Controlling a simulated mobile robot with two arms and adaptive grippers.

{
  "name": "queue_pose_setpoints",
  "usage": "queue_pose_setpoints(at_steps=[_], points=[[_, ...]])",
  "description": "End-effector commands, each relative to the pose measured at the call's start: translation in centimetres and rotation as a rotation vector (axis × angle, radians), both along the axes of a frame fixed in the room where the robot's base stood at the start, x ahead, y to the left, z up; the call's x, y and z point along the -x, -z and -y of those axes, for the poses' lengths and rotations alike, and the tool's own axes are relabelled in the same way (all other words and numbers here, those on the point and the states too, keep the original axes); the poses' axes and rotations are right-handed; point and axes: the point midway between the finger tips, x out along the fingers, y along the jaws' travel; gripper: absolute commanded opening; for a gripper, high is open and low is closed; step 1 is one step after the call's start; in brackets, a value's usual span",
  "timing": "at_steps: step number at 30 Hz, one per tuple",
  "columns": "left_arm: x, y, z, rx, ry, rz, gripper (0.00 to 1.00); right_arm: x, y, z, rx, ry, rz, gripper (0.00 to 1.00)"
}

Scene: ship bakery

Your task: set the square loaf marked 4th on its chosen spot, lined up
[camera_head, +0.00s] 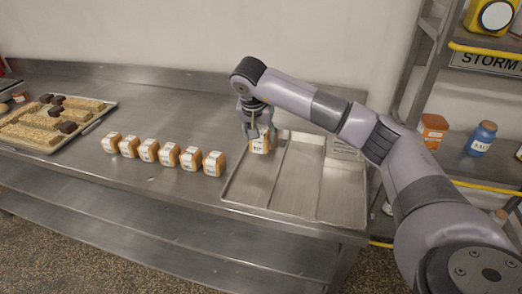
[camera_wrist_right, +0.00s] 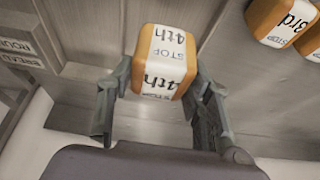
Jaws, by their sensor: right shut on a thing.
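The square loaf marked 4th (camera_head: 260,147) has an orange crust and a white label band. It is at the back left of the metal tray (camera_head: 229,196), in the left lane. My right gripper (camera_head: 257,131) is shut on it from above. In the right wrist view the loaf (camera_wrist_right: 168,58) sits between the two fingers (camera_wrist_right: 160,88), with "STOP" and "4th" readable on its label. I cannot tell whether its underside touches the tray. My left gripper is not in view.
A row of several similar loaves (camera_head: 168,155) stands on the steel counter left of the tray. One marked 3rd (camera_wrist_right: 278,20) shows in the right wrist view. A pastry tray (camera_head: 97,122) lies far left. Shelving (camera_head: 470,182) stands right. The tray's middle and right lanes look empty.

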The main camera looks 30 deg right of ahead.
Motion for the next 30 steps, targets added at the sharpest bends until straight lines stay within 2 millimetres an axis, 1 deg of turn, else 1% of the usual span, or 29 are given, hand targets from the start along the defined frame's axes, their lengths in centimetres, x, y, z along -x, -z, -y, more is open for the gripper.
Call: queue_pose_setpoints(at_steps=[1, 3, 6, 10, 15, 16, 24, 28, 29, 30], points=[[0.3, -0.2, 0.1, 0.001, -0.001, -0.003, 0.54, 0.1, 0.8, 0.0, -0.001, -0.001, -0.002, 0.18], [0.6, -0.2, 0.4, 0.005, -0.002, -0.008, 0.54, 0.0, 1.6, 0.0, -0.001, 0.0, -0.001, 0.18], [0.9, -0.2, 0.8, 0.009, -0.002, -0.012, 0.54, 0.0, 2.2, 0.0, 0.0, 0.0, 0.0, 0.18], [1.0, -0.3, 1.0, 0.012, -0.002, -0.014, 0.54, 0.0, 3.4, 0.0, -0.001, -0.001, -0.002, 0.18], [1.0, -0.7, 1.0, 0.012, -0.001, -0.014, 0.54, 0.1, 6.0, -0.1, -0.001, 0.0, -0.004, 0.18], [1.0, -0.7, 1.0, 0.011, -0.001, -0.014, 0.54, 0.0, 6.2, -0.1, -0.001, -0.001, -0.002, 0.18], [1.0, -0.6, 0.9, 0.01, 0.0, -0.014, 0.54, 0.0, 6.5, 0.0, -0.001, 0.0, 0.001, 0.18], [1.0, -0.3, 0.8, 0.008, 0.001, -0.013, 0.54, 0.0, 6.9, 0.0, -0.001, 0.0, 0.001, 0.18], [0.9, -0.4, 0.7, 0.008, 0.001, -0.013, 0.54, 0.0, 6.8, 0.0, -0.001, 0.0, 0.001, 0.48], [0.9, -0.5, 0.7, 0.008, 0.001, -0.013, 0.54, 0.0, 6.8, 0.0, -0.001, 0.0, 0.001, 0.51]])
